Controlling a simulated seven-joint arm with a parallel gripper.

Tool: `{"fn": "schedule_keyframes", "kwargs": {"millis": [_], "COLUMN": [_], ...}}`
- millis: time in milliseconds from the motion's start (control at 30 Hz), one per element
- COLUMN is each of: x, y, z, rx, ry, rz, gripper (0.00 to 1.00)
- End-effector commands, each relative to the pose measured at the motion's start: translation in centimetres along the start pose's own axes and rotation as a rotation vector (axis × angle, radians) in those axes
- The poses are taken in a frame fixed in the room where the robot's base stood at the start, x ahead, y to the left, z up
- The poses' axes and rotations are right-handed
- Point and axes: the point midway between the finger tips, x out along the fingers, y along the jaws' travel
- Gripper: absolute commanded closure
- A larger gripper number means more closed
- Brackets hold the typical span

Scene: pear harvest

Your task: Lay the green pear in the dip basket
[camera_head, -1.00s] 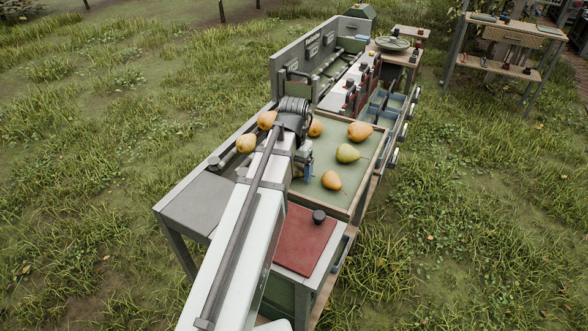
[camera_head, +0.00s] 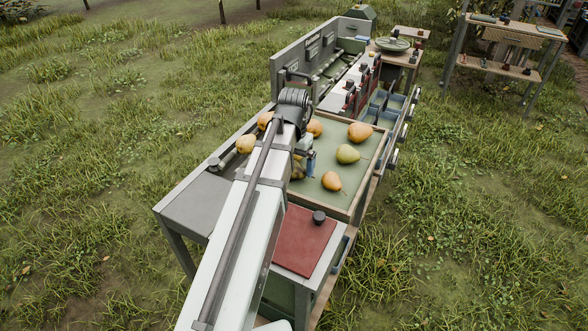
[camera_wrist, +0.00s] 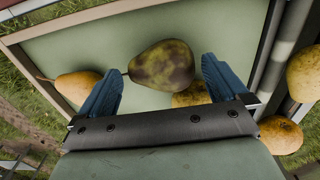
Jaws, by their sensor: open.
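A darker green pear with brown blotches (camera_head: 297,171) lies nearer the tray's left side, partly hidden by my arm. The blotched pear (camera_wrist: 162,65) shows between and just beyond the fingertips, not visibly gripped. I cannot make out the dip basket for certain.
Orange pears (camera_head: 332,181) and (camera_head: 360,131) share the tray. Two more pears (camera_head: 246,143) sit on the left ledge. Blue bins (camera_head: 385,108) stand behind the tray, and a red panel (camera_head: 304,240) lies in front.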

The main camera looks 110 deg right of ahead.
Motion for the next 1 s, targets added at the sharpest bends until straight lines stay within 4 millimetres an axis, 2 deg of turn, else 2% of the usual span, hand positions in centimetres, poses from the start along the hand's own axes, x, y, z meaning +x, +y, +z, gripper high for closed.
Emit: {"fn": "schedule_keyframes", "kwargs": {"millis": [300,500,700,1000], "x": [-5.0,-7.5,-9.0,-9.4], "y": [0.0,0.0,0.0,0.0], "z": [-0.1,-0.1,-0.1,0.0], "rx": [0.000,0.000,0.000,0.000], "ry": [0.002,0.001,0.000,-0.001], "rz": [0.000,0.000,0.000,0.000], "gripper": [0.00,0.00,0.00,0.00]}}
